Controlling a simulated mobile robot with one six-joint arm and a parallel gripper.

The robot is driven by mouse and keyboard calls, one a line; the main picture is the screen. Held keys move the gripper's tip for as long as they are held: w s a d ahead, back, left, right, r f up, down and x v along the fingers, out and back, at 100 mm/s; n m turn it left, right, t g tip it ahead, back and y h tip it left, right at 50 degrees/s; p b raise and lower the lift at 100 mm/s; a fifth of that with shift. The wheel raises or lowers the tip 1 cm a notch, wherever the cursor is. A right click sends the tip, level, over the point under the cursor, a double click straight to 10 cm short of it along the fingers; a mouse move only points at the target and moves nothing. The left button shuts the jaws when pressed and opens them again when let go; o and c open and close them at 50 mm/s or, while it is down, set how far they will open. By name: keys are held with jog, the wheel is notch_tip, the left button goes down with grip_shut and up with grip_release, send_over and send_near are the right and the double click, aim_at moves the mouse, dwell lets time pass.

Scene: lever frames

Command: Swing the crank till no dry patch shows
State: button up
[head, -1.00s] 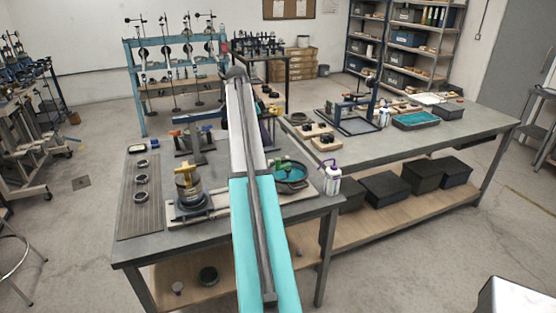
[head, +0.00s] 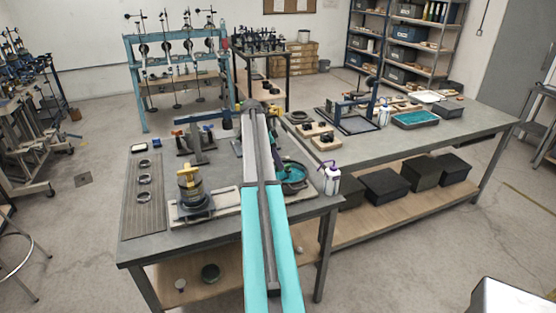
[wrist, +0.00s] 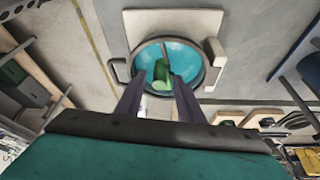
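A round dark-rimmed pan (head: 306,185) with a teal inside stands on a board at the right end of the near bench. In the wrist view the pan (wrist: 203,80) has lugs on both sides and a thin dark bar across its teal inside (wrist: 183,55). A green upright knob (wrist: 161,72), which looks like the crank's handle, stands in the pan. My gripper (wrist: 158,76) is open, its two fingers on either side of the knob in the picture, with gaps showing. I cannot tell whether the fingertips are level with it or above it.
A yellow-topped device (head: 190,183) stands left of my arm, beside a ribbed mat with several rings (head: 144,180). A purple-capped bottle (head: 332,181) stands right of the pan. A teal tray (head: 415,120) and a dark frame (head: 352,120) are on the right bench.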

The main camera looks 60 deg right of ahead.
jog(key=shift+s+f, duration=0.1)
jog(key=shift+f, duration=0.15)
